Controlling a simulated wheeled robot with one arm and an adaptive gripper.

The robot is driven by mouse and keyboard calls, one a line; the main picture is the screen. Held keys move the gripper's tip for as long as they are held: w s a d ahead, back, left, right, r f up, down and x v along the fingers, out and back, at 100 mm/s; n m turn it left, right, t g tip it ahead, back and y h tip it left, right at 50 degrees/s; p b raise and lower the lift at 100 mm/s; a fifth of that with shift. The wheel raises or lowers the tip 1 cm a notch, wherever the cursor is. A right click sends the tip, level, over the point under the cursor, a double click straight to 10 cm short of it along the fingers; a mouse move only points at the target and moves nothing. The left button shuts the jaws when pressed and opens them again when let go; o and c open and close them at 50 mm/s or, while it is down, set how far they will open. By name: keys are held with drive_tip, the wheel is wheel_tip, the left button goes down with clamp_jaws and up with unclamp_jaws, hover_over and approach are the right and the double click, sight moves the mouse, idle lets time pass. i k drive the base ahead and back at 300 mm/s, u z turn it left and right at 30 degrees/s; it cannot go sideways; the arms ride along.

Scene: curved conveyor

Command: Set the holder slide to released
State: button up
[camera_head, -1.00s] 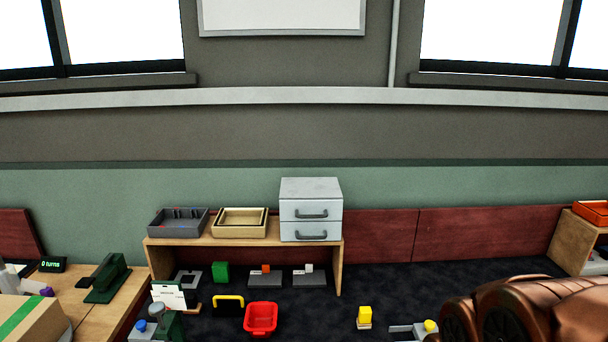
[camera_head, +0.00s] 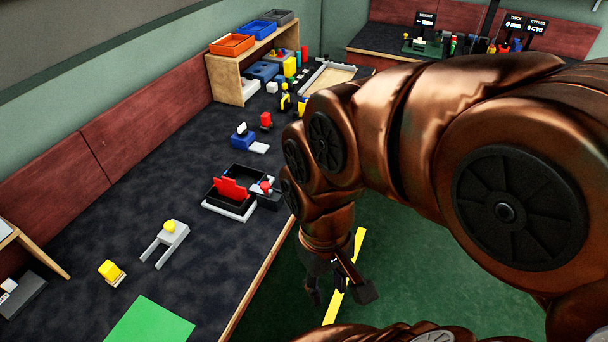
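A black holder (camera_head: 245,172) with an upright red piece (camera_head: 231,189) stands on a white base plate (camera_head: 229,210) near the front edge of the dark table. A small block with a red knob (camera_head: 265,187) sits at its right side; this may be the holder slide, and I cannot tell its setting. My gripper (camera_head: 316,296) hangs beyond the table's front edge, over the green floor, right of and apart from the holder. Its dark fingers are small and partly hidden, and I see nothing held in them.
A grey fork-shaped fixture with a yellow knob (camera_head: 167,240), a yellow block (camera_head: 110,271) and a green mat (camera_head: 148,322) lie nearer. A blue fixture (camera_head: 242,138) and a red piece (camera_head: 266,120) stand behind the holder. A wooden shelf (camera_head: 227,77) stands further back.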

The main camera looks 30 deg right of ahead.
sight(263, 189)
drive_tip(key=z, duration=0.25)
drive_tip(key=k, duration=1.3)
drive_tip(key=u, duration=0.65)
drive_tip(key=i, duration=1.2)
drive_tip(key=z, duration=0.2)
